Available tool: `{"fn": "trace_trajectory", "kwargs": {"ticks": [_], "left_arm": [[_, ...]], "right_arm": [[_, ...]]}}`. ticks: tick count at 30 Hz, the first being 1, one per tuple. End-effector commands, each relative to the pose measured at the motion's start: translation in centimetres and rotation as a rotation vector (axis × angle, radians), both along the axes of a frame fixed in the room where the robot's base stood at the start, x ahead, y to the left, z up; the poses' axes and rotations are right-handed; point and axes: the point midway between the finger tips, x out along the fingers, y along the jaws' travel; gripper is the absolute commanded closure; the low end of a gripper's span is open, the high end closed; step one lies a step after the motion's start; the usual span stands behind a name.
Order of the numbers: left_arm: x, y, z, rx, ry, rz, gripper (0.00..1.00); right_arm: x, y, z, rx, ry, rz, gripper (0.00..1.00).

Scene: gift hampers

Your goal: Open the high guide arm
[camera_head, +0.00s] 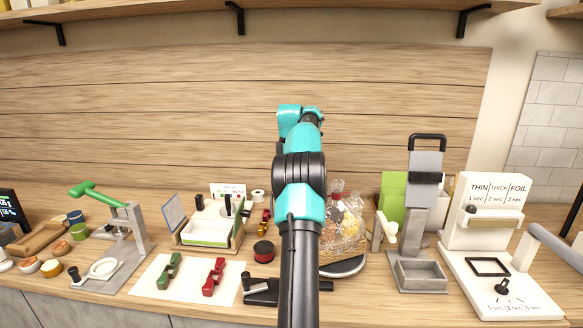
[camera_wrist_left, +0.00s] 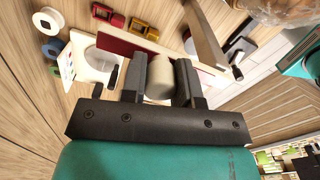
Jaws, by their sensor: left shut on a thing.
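In the left wrist view my left gripper (camera_wrist_left: 160,78) is shut on a cream, rounded handle (camera_wrist_left: 158,88) between its two dark fingers. A dark red strip (camera_wrist_left: 112,46) runs behind the fingers beside this handle; I cannot tell whether they are joined. I cannot clearly make out the high guide arm or how far it is swung. In the head view my arm rises through the middle, and its gripper is hidden behind it. My right gripper is not in view.
A tray station (camera_head: 203,233) with black knobs stands left of my arm. A clear-wrapped hamper (camera_head: 343,222) is close on its right. A grey upright stand (camera_head: 422,205) and white sealer (camera_head: 484,215) stand farther right. A green-handled press (camera_head: 125,225) is at left.

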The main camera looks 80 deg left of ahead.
Motion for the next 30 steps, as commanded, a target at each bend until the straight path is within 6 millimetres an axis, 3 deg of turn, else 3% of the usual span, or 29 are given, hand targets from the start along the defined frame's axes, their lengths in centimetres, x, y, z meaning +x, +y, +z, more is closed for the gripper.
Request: {"fn": "trace_trajectory", "kwargs": {"ticks": [9, 10, 17, 30], "left_arm": [[-0.05, 0.02, 0.07, 0.002, 0.001, 0.001, 1.0], [-0.05, 0.02, 0.08, 0.002, 0.001, 0.001, 0.7], [-0.03, 0.01, 0.04, 0.001, 0.0, 0.001, 0.47], [-0.01, 0.03, 0.58, 0.001, 0.0, 0.0, 0.46]], "right_arm": [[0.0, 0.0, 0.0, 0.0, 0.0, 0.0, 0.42], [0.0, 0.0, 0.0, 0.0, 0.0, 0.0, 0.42], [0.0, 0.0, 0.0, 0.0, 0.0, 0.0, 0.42], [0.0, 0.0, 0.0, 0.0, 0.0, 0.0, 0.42]]}}
